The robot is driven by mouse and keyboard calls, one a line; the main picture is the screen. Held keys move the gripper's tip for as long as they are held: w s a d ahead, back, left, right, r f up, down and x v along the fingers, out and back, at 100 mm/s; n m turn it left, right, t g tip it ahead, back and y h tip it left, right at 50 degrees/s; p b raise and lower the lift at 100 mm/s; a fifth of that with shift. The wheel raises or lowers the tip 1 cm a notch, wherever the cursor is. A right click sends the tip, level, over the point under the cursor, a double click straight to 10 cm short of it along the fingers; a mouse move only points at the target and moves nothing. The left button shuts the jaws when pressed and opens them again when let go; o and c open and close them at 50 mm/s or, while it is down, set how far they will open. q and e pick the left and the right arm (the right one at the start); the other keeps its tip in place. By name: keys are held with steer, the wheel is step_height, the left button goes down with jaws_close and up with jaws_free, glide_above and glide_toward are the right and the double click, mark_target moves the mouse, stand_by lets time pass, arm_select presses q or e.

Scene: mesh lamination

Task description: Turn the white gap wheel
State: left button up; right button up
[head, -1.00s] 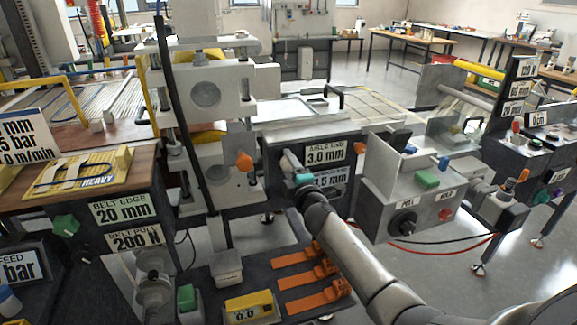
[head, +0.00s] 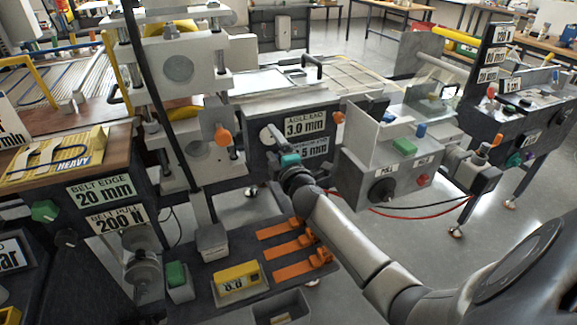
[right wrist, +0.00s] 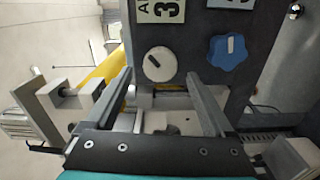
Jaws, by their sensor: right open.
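The white gap wheel (right wrist: 158,64) is a round white knob with a dark pointer mark, on a dark panel below a number sign. It also shows as a pale disc in the head view (head: 267,134), left of the 3.0 mm sign. My right gripper (right wrist: 158,78) is open and empty in the right wrist view, with its two fingers apart on either side of the wheel in the picture. I cannot tell whether the fingers reach it. In the head view my right gripper (head: 279,147) points at the panel. My left gripper is not in view.
A blue knob (right wrist: 228,51) sits right of the white wheel in the right wrist view. In the head view, a grey box (head: 365,165) with buttons and a cable stands right of my right gripper.

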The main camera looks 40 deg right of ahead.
steer(key=p+v, duration=0.1)
steer(key=v, duration=1)
steer(key=shift+s, duration=0.3)
steer(key=shift+a, duration=0.15)
steer(key=s+a+f+m+g+y, duration=0.1)
steer(key=s+a+f+m+g, duration=0.4)
steer(key=s, duration=0.3)
steer(key=s+a+f+m+g+y, duration=0.2)
steer(key=s+a+f+m+g, duration=0.15)
steer(key=s+a, duration=0.35)
steer(key=s+a+f+m+g+y, duration=0.1)
steer(key=s+a+f+m+g, duration=0.4)
steer(key=s, duration=0.4)
step_height(320, 180, down, 22)
steer(key=s+n+g, duration=0.1)
steer(key=s+g, duration=0.1)
steer(key=s, duration=0.1)
steer(key=s+d+f+g, duration=0.1)
steer(key=s+d+f, duration=0.2)
steer(key=s+f, duration=0.9)
steer(key=shift+s+d+f, duration=0.15)
steer(key=shift+s+f, duration=0.05)
steer(key=shift+s, duration=1)
